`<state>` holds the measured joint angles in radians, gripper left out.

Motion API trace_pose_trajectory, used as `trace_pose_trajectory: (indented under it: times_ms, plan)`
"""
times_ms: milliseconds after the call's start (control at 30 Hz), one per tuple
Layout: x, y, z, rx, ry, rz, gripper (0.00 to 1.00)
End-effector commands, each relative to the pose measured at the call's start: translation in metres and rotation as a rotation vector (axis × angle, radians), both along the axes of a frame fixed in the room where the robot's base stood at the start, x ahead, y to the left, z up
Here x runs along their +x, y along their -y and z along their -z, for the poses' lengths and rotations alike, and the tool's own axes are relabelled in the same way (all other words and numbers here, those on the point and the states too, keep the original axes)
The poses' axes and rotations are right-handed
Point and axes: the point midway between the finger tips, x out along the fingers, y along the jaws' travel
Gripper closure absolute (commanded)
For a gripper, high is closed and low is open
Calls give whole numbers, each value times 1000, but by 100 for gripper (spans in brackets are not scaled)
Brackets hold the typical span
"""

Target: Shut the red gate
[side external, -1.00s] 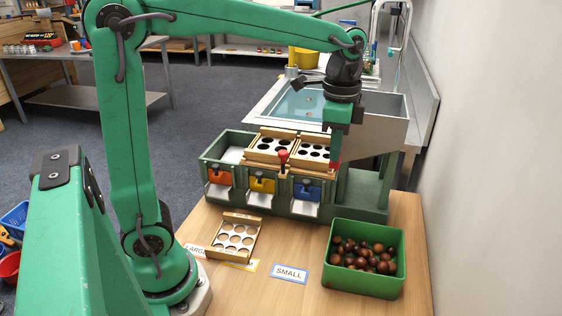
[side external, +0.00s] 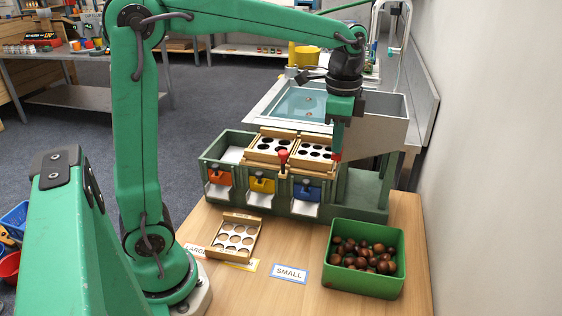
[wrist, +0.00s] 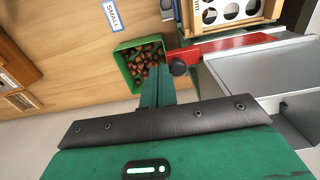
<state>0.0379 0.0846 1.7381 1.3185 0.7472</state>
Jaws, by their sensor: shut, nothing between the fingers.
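The red gate (wrist: 228,46) shows in the wrist view as a flat red bar with a dark round knob (wrist: 178,67) at its left end. The bar runs along the edge of a tray with round holes. In the side view only a small red part (side external: 337,157) shows, at the right of the trays and beside my fingertips. My gripper (side external: 338,151) is shut and empty, pointing down there. In the wrist view my green fingers (wrist: 156,86) are just left of the knob; I cannot tell whether they touch it.
A green bin of chestnuts (side external: 340,285) stands at the front right. Two hole trays (side external: 272,147) sit on the green stand, with a red knob (side external: 283,155) between them. Orange, yellow and blue fronts (side external: 307,190) line it. A loose tray (side external: 236,236) and the SMALL label (side external: 289,273) lie on the table.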

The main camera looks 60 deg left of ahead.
Motion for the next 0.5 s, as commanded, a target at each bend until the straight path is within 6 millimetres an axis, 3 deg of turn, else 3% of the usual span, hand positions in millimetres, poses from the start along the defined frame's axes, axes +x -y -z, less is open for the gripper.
trace_pose_trajectory:
  times_ms: [500]
  plan:
    - [-14, 14, -9, 0, 0, 1, 100]
